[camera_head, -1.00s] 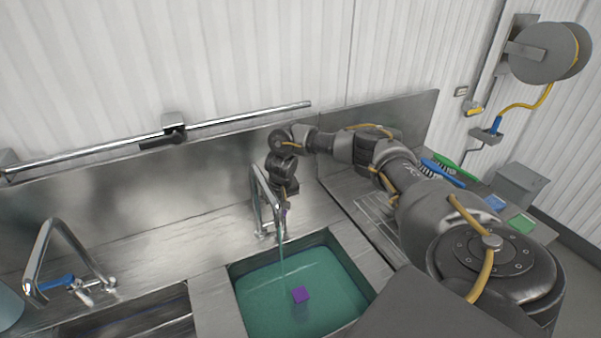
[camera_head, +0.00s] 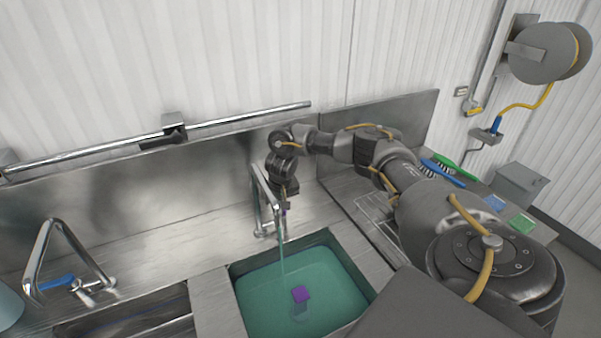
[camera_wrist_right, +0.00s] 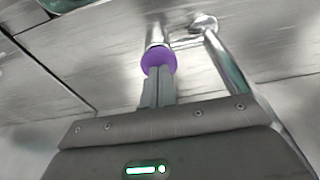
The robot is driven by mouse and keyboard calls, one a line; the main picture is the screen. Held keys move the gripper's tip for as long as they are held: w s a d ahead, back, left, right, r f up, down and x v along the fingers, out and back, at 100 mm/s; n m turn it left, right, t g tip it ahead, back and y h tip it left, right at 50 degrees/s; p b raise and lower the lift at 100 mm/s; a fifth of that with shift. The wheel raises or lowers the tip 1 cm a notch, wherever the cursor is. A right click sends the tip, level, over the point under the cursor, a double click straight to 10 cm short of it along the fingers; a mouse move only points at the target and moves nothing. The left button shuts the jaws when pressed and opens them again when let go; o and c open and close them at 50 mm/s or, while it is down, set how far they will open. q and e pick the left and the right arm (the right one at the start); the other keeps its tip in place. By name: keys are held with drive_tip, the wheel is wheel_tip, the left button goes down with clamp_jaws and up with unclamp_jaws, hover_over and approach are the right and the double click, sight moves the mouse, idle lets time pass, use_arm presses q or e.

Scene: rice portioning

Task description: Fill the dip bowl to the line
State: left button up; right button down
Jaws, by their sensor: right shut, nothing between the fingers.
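The sink basin (camera_head: 334,240) holds teal liquid (camera_head: 262,298). A stream runs into it from the spout of the right tap (camera_head: 258,190). A purple block (camera_head: 300,293) shows in the basin, with a pale shape below it; I cannot tell whether it floats or is fixed. No fill line is clear. My right gripper (camera_head: 285,207) is shut and empty behind the tap spout. In the right wrist view its fingertips (camera_wrist_right: 158,76) are at the purple end (camera_wrist_right: 158,61) of a metal tap part; touching or just apart is unclear. My left gripper is out of view.
A second tap (camera_head: 62,255) with a blue lever stands at the left, by another basin (camera_head: 130,318). A wall rail (camera_head: 240,120) runs above. Brushes (camera_head: 445,172) and blue and green pads (camera_head: 520,223) lie right of my arm.

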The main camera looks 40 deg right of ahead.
drive_tip(key=shift+r+p, duration=0.45)
drive_tip(key=shift+p, duration=0.15)
wheel_tip(320, 180, up, 4)
drive_tip(key=p, duration=0.3)
drive_tip(key=shift+r, duration=0.1)
idle(0.6)
